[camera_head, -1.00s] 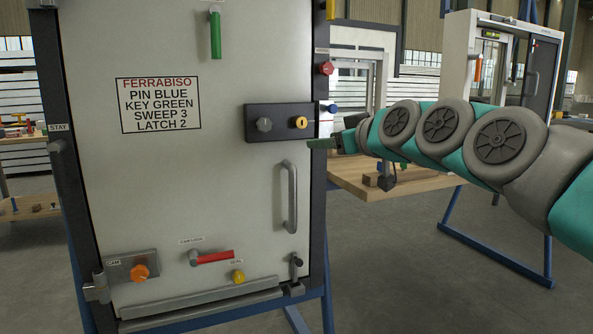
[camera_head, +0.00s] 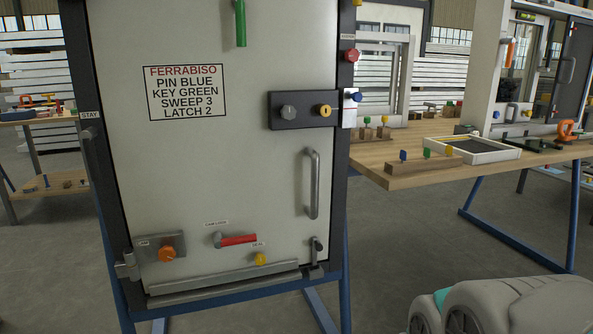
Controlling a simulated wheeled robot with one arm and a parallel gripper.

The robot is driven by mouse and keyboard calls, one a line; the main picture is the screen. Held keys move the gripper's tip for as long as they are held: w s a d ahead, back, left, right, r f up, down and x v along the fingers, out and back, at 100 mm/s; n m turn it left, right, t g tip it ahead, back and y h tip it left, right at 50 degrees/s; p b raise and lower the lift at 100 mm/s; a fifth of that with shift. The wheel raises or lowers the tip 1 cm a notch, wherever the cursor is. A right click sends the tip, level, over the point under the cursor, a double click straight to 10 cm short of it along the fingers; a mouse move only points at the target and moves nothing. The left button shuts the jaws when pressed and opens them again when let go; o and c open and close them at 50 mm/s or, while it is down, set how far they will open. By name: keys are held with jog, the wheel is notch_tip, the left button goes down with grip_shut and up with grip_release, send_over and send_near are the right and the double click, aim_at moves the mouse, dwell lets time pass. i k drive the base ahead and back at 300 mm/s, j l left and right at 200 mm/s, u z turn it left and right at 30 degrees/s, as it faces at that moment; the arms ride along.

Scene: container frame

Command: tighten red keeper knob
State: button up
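The red knob (camera_head: 351,55) sticks out from the dark right edge of the door frame, just below a small label that I cannot read clearly. Nothing touches it. I cannot tell from here how tight it is. The pale door (camera_head: 215,165) stands in its dark frame and looks closed. My gripper is out of view; only grey and teal links of my arm show at the bottom right, well away from the knob.
A blue knob (camera_head: 357,97) sits below the red one, by a white plate. A door handle (camera_head: 313,184) and a lock plate (camera_head: 303,111) are to the left. A wooden bench (camera_head: 400,176) with colored keys and a tray (camera_head: 471,151) stands right. Floor between is clear.

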aim_at(352, 54)
jog(key=k+j, duration=0.1)
jog(key=j, duration=0.55)
jog(key=k+j+u, duration=0.1)
jog(key=j, duration=0.5)
